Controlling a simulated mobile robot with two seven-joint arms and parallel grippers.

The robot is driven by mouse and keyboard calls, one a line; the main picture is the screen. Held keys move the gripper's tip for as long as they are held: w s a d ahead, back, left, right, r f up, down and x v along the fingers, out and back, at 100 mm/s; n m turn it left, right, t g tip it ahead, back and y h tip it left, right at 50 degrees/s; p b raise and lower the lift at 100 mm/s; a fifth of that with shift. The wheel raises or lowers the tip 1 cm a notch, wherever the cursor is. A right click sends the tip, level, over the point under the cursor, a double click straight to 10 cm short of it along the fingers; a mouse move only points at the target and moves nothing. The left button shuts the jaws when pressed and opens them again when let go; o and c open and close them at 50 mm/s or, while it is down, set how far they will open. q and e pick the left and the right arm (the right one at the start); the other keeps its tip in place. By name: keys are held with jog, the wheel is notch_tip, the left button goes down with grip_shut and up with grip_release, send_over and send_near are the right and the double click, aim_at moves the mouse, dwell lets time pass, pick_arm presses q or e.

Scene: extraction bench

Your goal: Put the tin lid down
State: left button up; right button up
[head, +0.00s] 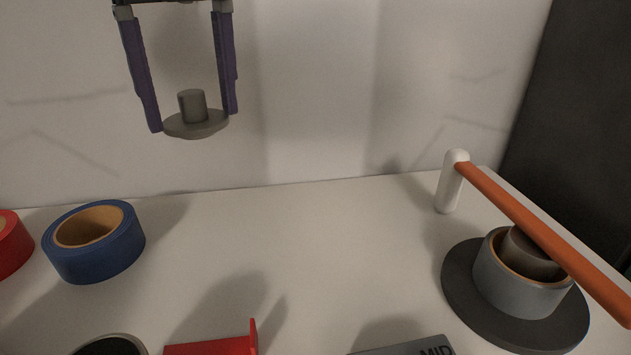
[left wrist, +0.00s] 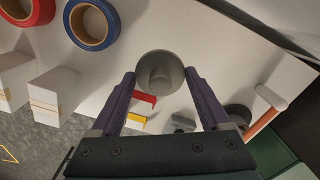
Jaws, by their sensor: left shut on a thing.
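The tin lid (head: 205,126) is a grey disc with a round knob on top. My left gripper (head: 194,121) is shut on it, with one purple finger at each side of the rim. It hangs level above the white bench, in front of the pale wall. In the left wrist view the lid (left wrist: 160,68) sits between the fingertips (left wrist: 160,74) and hides the bench beneath it. A round grey rim with a dark opening (head: 110,346) shows at the bottom edge of the head view; I cannot tell if it is the tin. My right gripper is not in view.
A blue tape roll (head: 95,255) and a red one (head: 10,247) stand at left. A red bracket (head: 215,347) and a grey block marked MID (head: 415,348) are in front. The bench's middle is clear.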

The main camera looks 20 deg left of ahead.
pick_arm(q)
notch_tip(320, 180, down, 14)
jog(key=shift+f+b, duration=0.25)
jog(key=shift+b, duration=0.6)
jog(key=shift+f, duration=0.15)
jog(key=o, duration=1.2)
jog(key=shift+c, duration=0.2)
notch_tip(320, 180, up, 12)
jog(key=shift+s+d+r+p, duration=0.1)
jog(key=shift+d+r+p, duration=0.1)
jog(key=shift+p, duration=0.65)
